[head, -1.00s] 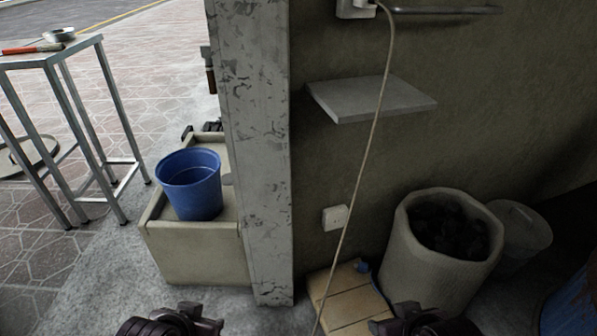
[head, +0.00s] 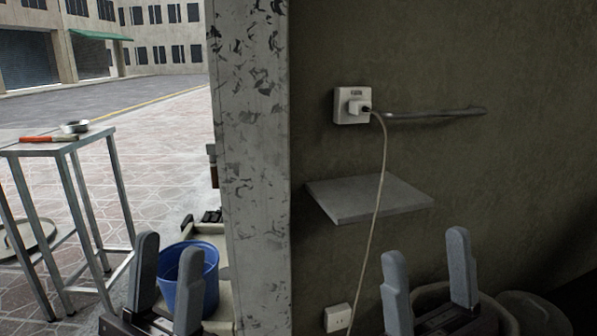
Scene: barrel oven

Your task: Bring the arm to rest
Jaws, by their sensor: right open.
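My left gripper (head: 165,285) is at the lower left, in front of the blue bucket. Its two grey fingers point up and stand wide apart, with no object held between them. My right gripper (head: 428,282) is at the lower right, in front of the wall and the round bin. Its two fingers also point up, apart and empty. My arms behind the grippers are mostly below the picture's edge.
A blue bucket (head: 196,262) stands behind my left gripper. A concrete pillar (head: 252,170) divides the view. A grey shelf (head: 366,197), a plugged socket (head: 345,108) with a hanging cable, and a bar (head: 435,113) are on the wall. A metal table (head: 45,146) stands left.

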